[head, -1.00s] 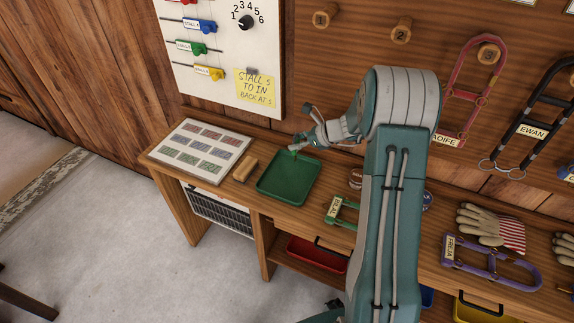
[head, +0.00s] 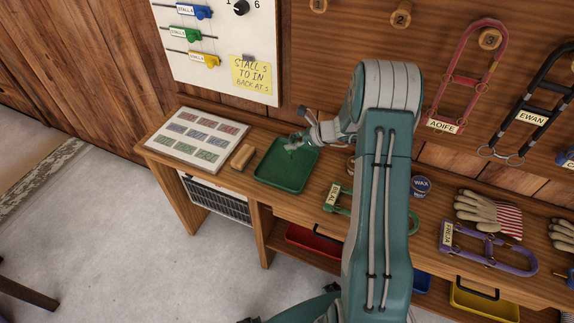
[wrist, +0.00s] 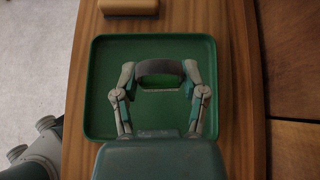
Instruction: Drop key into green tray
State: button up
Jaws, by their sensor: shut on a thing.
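The green tray (head: 283,178) lies on the wooden bench, a shallow square with a raised rim. It also fills the middle of the wrist view (wrist: 160,43). My gripper (head: 295,143) is over the back part of the tray in the head view, and its fingers are inside the tray's outline in the wrist view (wrist: 160,78). The fingers are shut on a dark grey curved piece (wrist: 160,68) that spans between them. I take it for the key, though its full shape cannot be made out. The height above the tray floor is hard to tell.
A green halter (head: 340,198), a wax tin (head: 421,186), gloves (head: 485,213) and a purple halter (head: 487,246) lie to the right. The panelled wall stands close behind.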

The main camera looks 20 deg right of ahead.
jog(key=o, duration=1.2)
jog(key=shift+a, duration=0.2)
jog(key=shift+d, duration=0.2)
jog(key=v, duration=1.2)
jog(key=shift+a, duration=0.15)
